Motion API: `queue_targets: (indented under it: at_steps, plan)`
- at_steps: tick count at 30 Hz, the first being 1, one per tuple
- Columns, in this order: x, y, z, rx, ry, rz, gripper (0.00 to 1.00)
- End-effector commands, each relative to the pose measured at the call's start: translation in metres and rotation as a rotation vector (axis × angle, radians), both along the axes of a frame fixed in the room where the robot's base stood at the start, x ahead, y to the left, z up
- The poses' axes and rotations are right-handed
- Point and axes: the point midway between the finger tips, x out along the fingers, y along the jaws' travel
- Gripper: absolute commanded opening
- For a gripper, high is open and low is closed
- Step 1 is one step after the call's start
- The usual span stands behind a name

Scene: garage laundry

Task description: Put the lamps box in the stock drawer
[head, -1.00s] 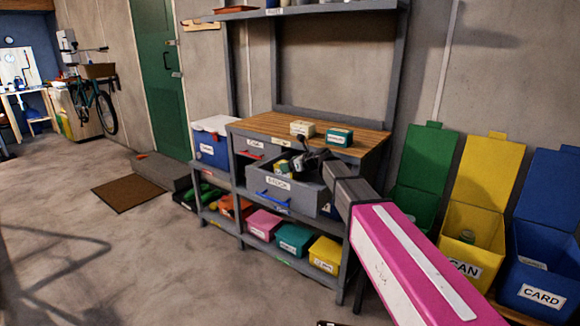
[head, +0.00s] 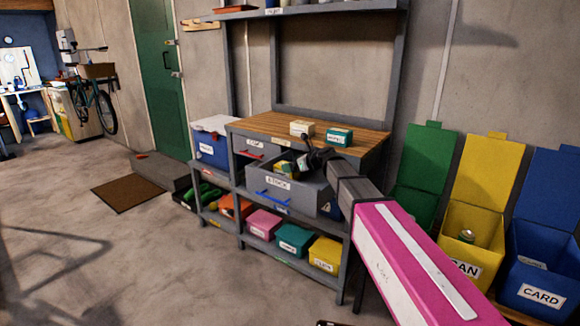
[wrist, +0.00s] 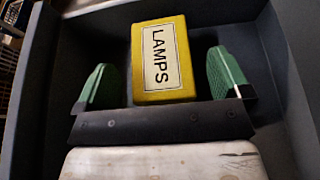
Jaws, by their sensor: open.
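The lamps box (wrist: 160,58) is yellow with a white LAMPS label. It lies inside the grey stock drawer (head: 264,191), which is pulled out from the bench; the box also shows in the head view (head: 285,168). My gripper (wrist: 165,82) is open inside the drawer, its green finger pads on either side of the near part of the box. Gaps show between the pads and the box. In the head view my gripper (head: 303,163) is small and dark at the drawer, and partly hides its inside.
Two small boxes, one cream (head: 302,128) and one teal (head: 339,136), stand on the wooden benchtop (head: 270,123). Another drawer with a red handle (head: 251,154) is beside the stock drawer. Pink, teal and yellow bins sit below. Open recycling bins (head: 470,240) stand at right.

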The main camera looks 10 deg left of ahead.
Motion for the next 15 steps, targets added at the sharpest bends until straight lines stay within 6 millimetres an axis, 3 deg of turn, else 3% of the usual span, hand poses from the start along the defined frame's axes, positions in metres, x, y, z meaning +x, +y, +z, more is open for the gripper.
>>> queue_targets:
  at_steps: [9,15]
  plan:
    - [-0.025,-0.057,0.025,0.0,-0.001,-0.002,0.95]
    - [-0.033,-0.078,0.035,0.0,0.0,-0.001,0.95]
